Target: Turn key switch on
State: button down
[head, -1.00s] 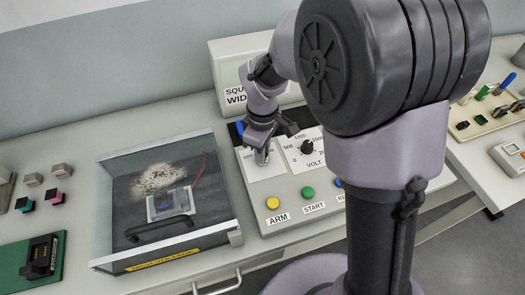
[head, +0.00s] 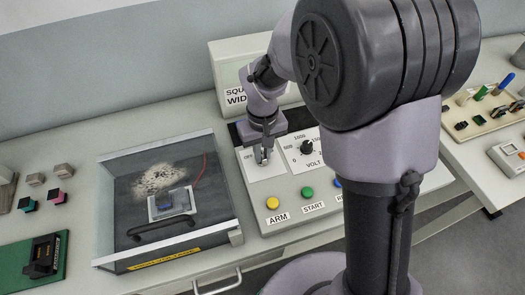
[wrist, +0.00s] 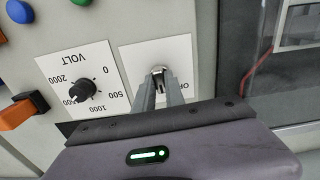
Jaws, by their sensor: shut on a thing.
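The key switch (wrist: 158,70) sits on a white label plate on the grey control panel (head: 295,186); in the wrist view it is a round metal part. Part of the plate's lettering is hidden behind my fingers. My gripper (wrist: 161,84) is shut on the key switch, its two fingertips on either side of the key. In the head view my gripper (head: 262,158) points down onto the panel at the left of the voltage dial. The key's exact angle is hard to tell.
The black voltage dial (wrist: 82,91) is close beside the gripper. Yellow (head: 272,203) and green (head: 307,193) buttons sit in front. A glass-sided box (head: 165,200) stands to the left. Orange and black connectors (wrist: 22,110) show in the wrist view.

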aim_at(263, 155)
jog(key=m, duration=0.5)
jog(key=shift+m+b, duration=0.45)
jog(key=shift+m, duration=1.85)
jog(key=c, duration=1.4)
grip_release()
notch_tip(263, 155, up, 18)
jog(key=p, duration=0.7)
jog(key=shift+f, duration=0.25)
